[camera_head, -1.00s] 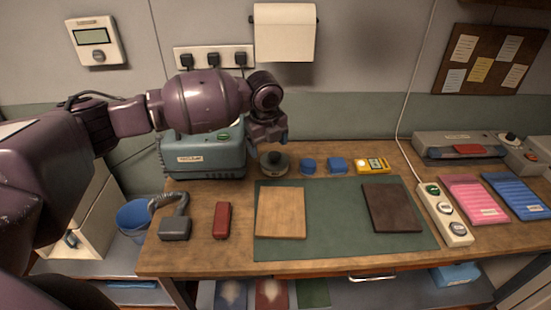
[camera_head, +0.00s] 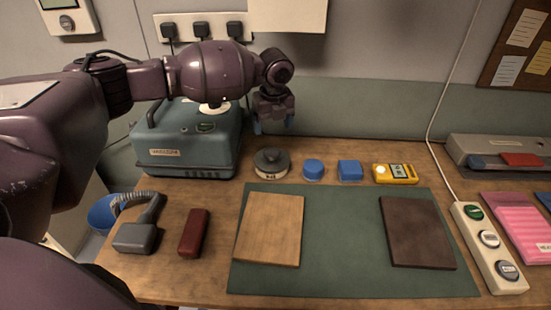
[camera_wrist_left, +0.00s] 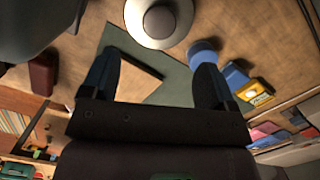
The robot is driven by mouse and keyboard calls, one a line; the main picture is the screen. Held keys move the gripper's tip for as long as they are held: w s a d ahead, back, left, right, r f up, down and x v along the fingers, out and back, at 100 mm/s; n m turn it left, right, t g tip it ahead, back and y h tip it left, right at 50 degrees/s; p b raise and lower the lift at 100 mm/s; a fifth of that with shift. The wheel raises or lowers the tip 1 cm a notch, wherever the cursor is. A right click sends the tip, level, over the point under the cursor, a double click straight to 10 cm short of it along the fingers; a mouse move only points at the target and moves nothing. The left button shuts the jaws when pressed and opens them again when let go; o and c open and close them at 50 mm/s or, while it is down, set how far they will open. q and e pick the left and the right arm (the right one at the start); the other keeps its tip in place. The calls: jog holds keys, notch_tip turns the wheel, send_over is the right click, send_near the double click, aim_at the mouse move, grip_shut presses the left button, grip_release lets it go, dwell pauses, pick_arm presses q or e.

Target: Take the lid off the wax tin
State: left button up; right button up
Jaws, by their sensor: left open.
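The wax tin (camera_head: 271,168) is a low round tin with a dark grey lid (camera_head: 268,157) and a small knob on top. It stands upright on the wooden bench, lid on. In the left wrist view the round lid (camera_wrist_left: 160,22) shows from above, just beyond the fingers. My left gripper (camera_head: 274,124) is open and empty. It hangs above the tin with blue-tipped fingers pointing down, apart from the lid. In the left wrist view its fingers (camera_wrist_left: 158,68) are spread wide. My right gripper is not in view.
A blue-green vacuum box (camera_head: 190,138) stands left of the tin. A round blue piece (camera_head: 313,169), a square blue block (camera_head: 350,170) and a yellow meter (camera_head: 395,173) line up to its right. In front lies a green mat (camera_head: 340,235) with a light board (camera_head: 270,228) and dark board (camera_head: 417,232).

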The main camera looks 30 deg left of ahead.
aim_at(272, 152)
pick_arm(q)
jog(key=f, duration=0.3)
jog(key=f+b, duration=0.1)
jog(key=f, duration=0.6)
jog(key=shift+w+a+f+b, duration=0.3)
jog(key=shift+a, duration=0.05)
jog(key=shift+r, duration=0.1)
jog(key=c, duration=1)
